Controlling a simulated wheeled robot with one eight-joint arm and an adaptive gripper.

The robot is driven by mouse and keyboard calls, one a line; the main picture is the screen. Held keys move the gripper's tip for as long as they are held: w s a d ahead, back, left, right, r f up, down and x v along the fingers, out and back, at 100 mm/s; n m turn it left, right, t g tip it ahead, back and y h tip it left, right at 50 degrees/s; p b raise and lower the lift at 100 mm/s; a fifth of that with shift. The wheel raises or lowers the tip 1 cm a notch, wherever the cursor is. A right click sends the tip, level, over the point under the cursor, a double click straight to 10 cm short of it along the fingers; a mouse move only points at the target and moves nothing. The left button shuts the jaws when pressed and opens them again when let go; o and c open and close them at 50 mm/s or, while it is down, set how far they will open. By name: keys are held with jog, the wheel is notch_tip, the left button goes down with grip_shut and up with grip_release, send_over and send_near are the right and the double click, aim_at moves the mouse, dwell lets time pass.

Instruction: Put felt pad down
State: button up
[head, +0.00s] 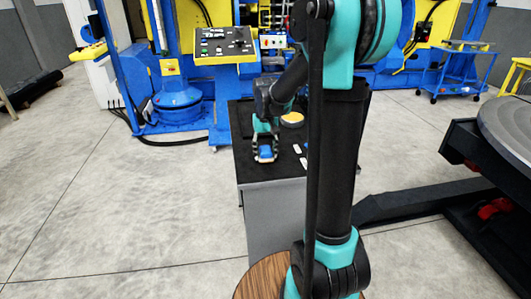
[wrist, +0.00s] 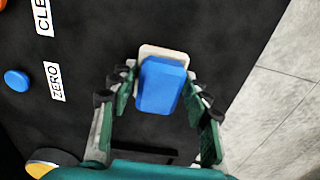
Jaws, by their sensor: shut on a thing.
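The felt pad (wrist: 161,84) shows in the wrist view as a blue block with a cream layer along its far edge. It sits between the two fingers of my gripper (wrist: 160,98), which is shut on its sides. In the head view my gripper (head: 265,150) is over the near left part of a black bench top (head: 244,122), with the blue of the pad low between the fingers. I cannot tell whether the pad touches the bench top.
White labels, one reading ZERO (wrist: 54,81), lie on the black top beside a small blue disc (wrist: 17,80). A yellow-topped round thing (head: 292,118) stands farther back on the bench. A control panel (head: 222,42) is behind. The bench edge is close to the pad.

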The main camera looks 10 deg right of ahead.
aim_at(266, 149)
jog(key=o, duration=1.5)
jog(key=shift+f, duration=0.1)
jog(key=shift+c, duration=0.2)
notch_tip(266, 149, up, 12)
jog(key=s+d+f+t, duration=0.2)
jog(key=s+f, duration=0.7)
jog(key=s, duration=0.2)
jog(key=s+d+f+t, duration=0.2)
jog(key=s+f, duration=0.7)
jog(key=s, duration=0.2)
jog(key=shift+f, duration=0.15)
